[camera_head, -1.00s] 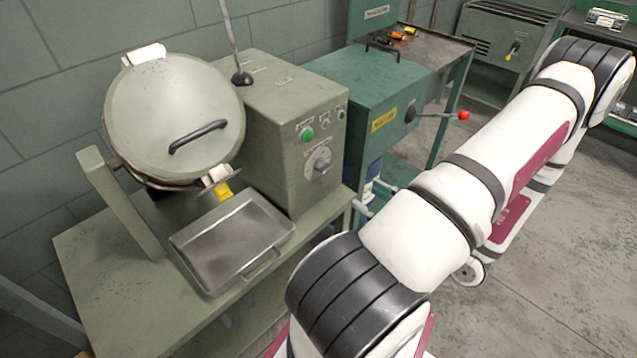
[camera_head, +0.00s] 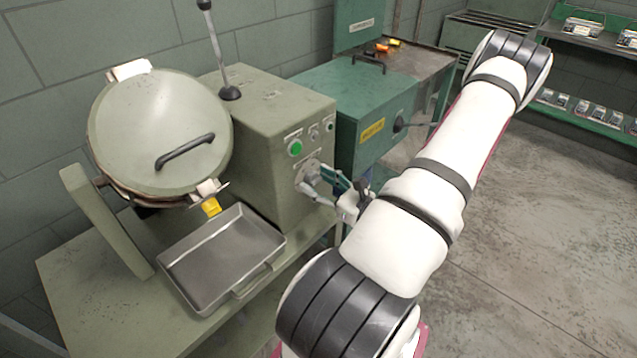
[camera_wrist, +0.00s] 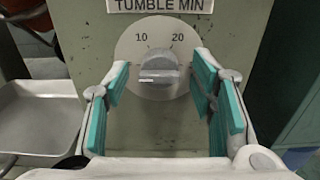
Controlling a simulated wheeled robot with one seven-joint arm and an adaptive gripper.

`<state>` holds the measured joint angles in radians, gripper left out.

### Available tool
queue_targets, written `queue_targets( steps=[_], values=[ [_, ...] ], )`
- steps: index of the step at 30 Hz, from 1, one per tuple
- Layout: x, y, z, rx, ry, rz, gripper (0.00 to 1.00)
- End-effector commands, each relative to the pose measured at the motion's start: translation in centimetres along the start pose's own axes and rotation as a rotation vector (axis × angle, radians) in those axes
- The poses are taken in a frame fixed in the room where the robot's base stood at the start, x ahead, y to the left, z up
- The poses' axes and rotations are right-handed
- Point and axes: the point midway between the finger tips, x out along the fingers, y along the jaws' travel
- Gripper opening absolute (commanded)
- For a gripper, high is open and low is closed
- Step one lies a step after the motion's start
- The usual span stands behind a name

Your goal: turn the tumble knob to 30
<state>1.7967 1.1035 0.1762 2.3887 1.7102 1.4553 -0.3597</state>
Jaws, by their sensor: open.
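The grey tumble knob (camera_wrist: 158,66) sits on a round pale dial plate (camera_wrist: 127,48) under a "TUMBLE MIN" label (camera_wrist: 160,5). The dial numbers 10 and 20 show above the knob; a 30 cannot be made out. A light edge shows low on the knob's left side, but I cannot tell its exact setting. My gripper (camera_wrist: 160,82) is open, with its teal finger pads to the left and right of the knob and a gap on both sides. In the head view my gripper (camera_head: 328,186) is at the dial on the green machine (camera_head: 270,150) and partly hides the knob.
A green button (camera_head: 295,148) and smaller controls are above the dial. A steel tray (camera_head: 222,262) and tilted drum (camera_head: 160,130) stand to the left. A teal machine (camera_head: 375,110) with a lever stands close on the right. Open floor lies further right.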

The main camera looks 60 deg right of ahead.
Motion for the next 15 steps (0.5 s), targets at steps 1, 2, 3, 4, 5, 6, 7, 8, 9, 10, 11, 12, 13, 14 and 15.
queue_targets(
  steps=[1, 2, 3, 4, 5, 6, 7, 8, 9, 10, 11, 12, 13, 14, 15],
  values=[
    [0.16, 0.01, 0.01, 0.0, 0.0, 0.0, 0.51],
    [0.21, 0.01, 0.01, 0.0, 0.0, 0.0, 0.51],
    [0.24, 0.01, 0.01, 0.0, 0.0, 0.001, 0.51],
    [0.25, 0.01, 0.02, 0.0, 0.0, 0.0, 0.51],
    [0.25, 0.01, 0.01, 0.0, 0.0, 0.0, 0.51],
    [0.24, 0.01, 0.01, 0.0, 0.0, 0.001, 0.51],
    [0.23, 0.01, 0.01, 0.0, 0.0, 0.001, 0.51],
    [0.23, 0.01, 0.01, 0.0, 0.0, 0.001, 0.51],
    [0.23, 0.01, 0.01, 0.0, 0.0, 0.001, 0.49],
    [0.22, 0.01, 0.01, 0.0, 0.0, 0.001, 0.42],
    [0.22, 0.01, 0.01, 0.0, 0.0, 0.001, 0.35],
    [0.22, 0.01, 0.01, 0.0, 0.0, 0.001, 0.26],
    [0.21, 0.01, 0.01, 0.0, 0.0, 0.001, 0.19],
    [0.21, 0.01, 0.01, 0.0, 0.0, 0.001, 0.12],
    [0.21, 0.01, 0.01, 0.0, 0.0, 0.001, 0.03]
  ],
)
